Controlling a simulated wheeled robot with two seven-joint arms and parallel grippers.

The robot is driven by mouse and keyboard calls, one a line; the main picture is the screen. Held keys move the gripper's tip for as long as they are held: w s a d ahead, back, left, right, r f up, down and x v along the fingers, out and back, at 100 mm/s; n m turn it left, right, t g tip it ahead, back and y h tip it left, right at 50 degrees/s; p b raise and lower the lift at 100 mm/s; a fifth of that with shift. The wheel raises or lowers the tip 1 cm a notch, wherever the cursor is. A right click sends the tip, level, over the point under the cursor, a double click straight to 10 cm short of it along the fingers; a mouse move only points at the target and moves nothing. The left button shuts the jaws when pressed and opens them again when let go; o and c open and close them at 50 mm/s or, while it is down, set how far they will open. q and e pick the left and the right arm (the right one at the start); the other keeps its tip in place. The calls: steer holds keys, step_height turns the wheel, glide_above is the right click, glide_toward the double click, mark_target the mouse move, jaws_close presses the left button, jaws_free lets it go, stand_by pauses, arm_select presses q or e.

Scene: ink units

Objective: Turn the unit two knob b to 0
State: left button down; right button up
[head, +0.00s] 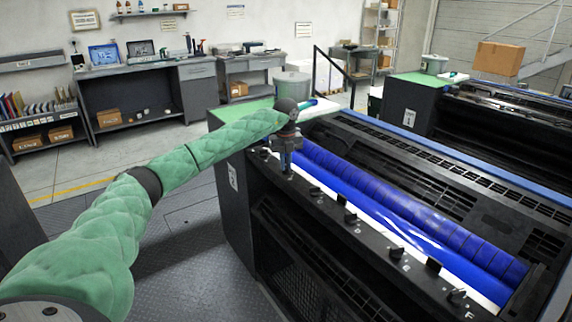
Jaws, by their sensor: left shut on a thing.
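The near ink unit has a black front rail (375,250) with a row of small black knobs. My left gripper (287,171) points down at the far left part of this rail. It is shut on a knob there. The gripper hides that knob, so its letter and pointer setting cannot be read. Other knobs stand along the rail to the right, such as one in the middle (350,217) and one near the right end (457,296). The unit's side label (233,177) is too small to read surely. My right gripper is not in view.
Blue rollers (400,215) lie just behind the rail. A green-topped end block (232,113) stands at the unit's left end. A second unit (480,130) is at the back right. Workbenches (130,75) line the back wall. The floor (180,235) left of the unit is clear.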

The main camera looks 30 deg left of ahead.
arm_select(q)
steer(key=shift+r+n, duration=0.1)
steer(key=shift+n, duration=0.2)
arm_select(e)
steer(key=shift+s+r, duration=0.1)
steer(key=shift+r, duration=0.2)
arm_select(q)
steer(key=c, duration=1.5)
jaws_free()
